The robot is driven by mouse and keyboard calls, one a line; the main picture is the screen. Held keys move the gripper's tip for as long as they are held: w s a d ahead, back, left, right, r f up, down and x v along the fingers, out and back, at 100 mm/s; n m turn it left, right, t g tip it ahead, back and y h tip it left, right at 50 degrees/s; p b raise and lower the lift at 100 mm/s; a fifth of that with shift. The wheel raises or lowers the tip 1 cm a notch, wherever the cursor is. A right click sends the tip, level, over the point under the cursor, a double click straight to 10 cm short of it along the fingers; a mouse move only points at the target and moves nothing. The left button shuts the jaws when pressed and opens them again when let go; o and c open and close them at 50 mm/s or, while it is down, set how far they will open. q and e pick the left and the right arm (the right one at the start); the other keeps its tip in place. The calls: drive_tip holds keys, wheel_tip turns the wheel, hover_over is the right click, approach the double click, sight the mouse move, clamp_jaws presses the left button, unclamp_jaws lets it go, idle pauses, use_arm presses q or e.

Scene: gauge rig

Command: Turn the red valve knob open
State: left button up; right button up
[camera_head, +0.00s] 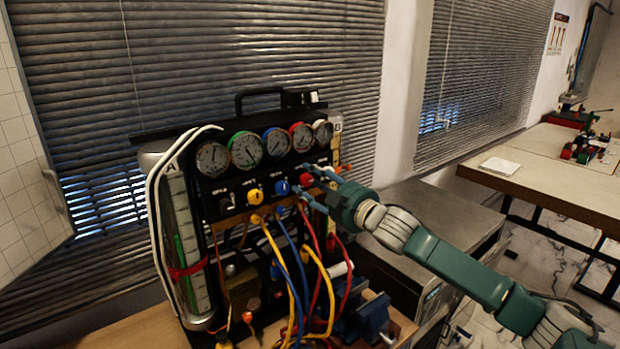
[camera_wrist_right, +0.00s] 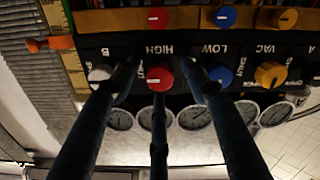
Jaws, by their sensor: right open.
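The red valve knob (camera_head: 306,179) is on the black panel of the gauge rig, below the row of dials. In the right wrist view, which is upside down, the red knob (camera_wrist_right: 160,77) shows between my fingers, under the HIGH label. My right gripper (camera_head: 304,182) is open in front of the panel, its fingers spread about the knob. In the wrist view my right gripper (camera_wrist_right: 163,84) has one finger on each side of the knob and a third at its lower edge in the picture. Contact cannot be told. My left gripper is out of view.
A blue knob (camera_head: 282,187) and a yellow knob (camera_head: 255,196) sit beside the red one. A white knob (camera_wrist_right: 100,75) is close on its other side. Coloured hoses (camera_head: 273,240) hang below the panel. A metal cabinet (camera_head: 420,205) stands to the right.

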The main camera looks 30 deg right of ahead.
drive_tip(key=shift+w, duration=0.15)
clamp_jaws()
